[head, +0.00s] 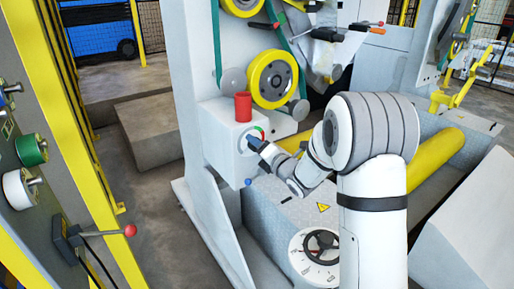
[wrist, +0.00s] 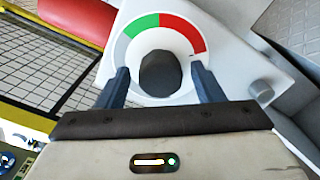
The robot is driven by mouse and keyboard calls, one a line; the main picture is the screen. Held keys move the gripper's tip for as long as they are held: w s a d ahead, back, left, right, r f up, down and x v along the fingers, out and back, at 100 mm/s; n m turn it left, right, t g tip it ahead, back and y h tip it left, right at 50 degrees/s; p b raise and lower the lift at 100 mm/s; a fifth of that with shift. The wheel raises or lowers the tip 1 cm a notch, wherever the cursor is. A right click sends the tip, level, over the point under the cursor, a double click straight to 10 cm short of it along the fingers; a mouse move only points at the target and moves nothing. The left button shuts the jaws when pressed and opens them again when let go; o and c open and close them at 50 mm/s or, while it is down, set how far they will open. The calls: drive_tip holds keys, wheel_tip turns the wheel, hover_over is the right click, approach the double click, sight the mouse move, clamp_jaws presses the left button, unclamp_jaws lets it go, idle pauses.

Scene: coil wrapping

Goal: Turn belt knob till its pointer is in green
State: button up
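The belt knob (wrist: 160,74) is a dark round knob at the middle of a white dial face (wrist: 140,92) in the wrist view. A ring around it has a grey part at left, a green part (wrist: 144,26) at top and a red part (wrist: 183,32) at top right. I cannot make out the knob's pointer. My gripper (wrist: 160,68) is open, with one dark finger on each side of the knob and visible gaps between. In the head view my gripper (head: 254,142) is at the dial on the grey machine box, and hides the knob.
A red cylinder (head: 243,106) stands on top of the box. A yellow wheel (head: 272,79) is above right. A round white dial with a dark handwheel (head: 321,242) is below my arm. A lever with a red ball (head: 130,230) is at left.

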drive_tip(key=c, duration=0.9)
drive_tip(key=shift+a, duration=0.1)
drive_tip(key=shift+c, duration=0.2)
drive_tip(key=shift+f+b, duration=0.1)
drive_tip(key=shift+b, duration=0.2)
